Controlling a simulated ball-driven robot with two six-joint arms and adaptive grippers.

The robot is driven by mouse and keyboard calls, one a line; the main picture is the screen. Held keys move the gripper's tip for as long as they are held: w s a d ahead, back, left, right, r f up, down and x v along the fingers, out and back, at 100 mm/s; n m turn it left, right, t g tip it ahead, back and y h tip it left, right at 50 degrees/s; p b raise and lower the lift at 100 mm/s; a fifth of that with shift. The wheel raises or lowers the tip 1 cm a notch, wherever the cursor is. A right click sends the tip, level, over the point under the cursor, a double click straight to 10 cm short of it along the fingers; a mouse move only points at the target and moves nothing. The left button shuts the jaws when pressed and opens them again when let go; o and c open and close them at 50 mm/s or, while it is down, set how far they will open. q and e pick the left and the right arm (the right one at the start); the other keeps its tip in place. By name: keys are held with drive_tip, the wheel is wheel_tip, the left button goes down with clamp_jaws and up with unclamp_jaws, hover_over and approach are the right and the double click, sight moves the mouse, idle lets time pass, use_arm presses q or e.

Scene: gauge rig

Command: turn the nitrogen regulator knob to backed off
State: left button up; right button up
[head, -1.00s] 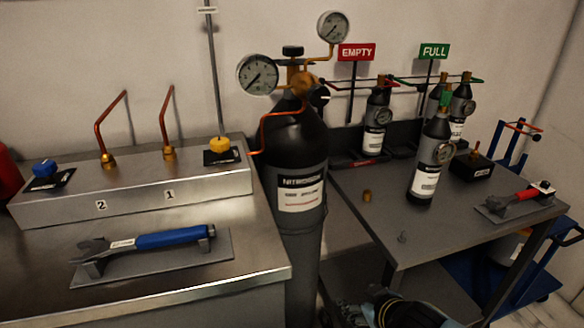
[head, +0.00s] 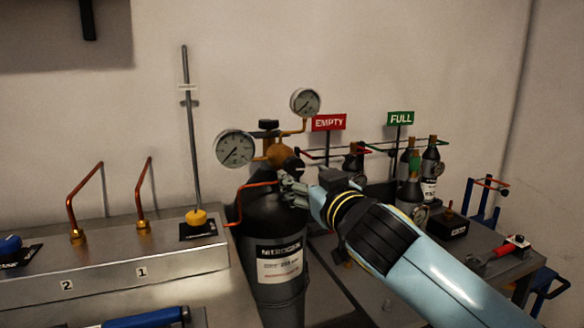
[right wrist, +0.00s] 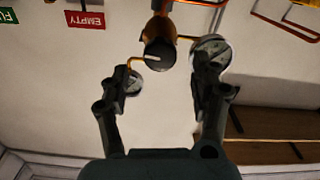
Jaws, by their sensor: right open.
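The nitrogen cylinder (head: 270,215) stands dark and upright with a white NITROGEN label. A brass regulator (head: 279,153) with two round gauges sits at its top. The regulator's dark knob (head: 294,166) faces toward my right arm, partly hidden by my gripper. My right gripper (head: 288,184) is open just below and beside the knob. In the right wrist view the round dark knob end (right wrist: 160,54) shows ahead, in the gap between the open right gripper's fingers (right wrist: 166,72), near their tips. I cannot tell whether they touch it. My left gripper is not in view.
A steel manifold box (head: 130,260) with copper tubes stands at left. A copper-red tube (head: 240,200) runs close to the cylinder. EMPTY (head: 328,122) and FULL (head: 400,118) signs and small cylinders (head: 430,165) stand on the right table.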

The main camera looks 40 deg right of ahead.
sight(296, 171)
drive_tip(key=x, duration=0.7)
drive_tip(key=shift+w+d+p, duration=0.1)
drive_tip(key=shift+w+p, duration=0.1)
drive_tip(key=shift+p, duration=0.15)
drive_tip(key=c, duration=1.2)
drive_tip(key=shift+c, duration=0.2)
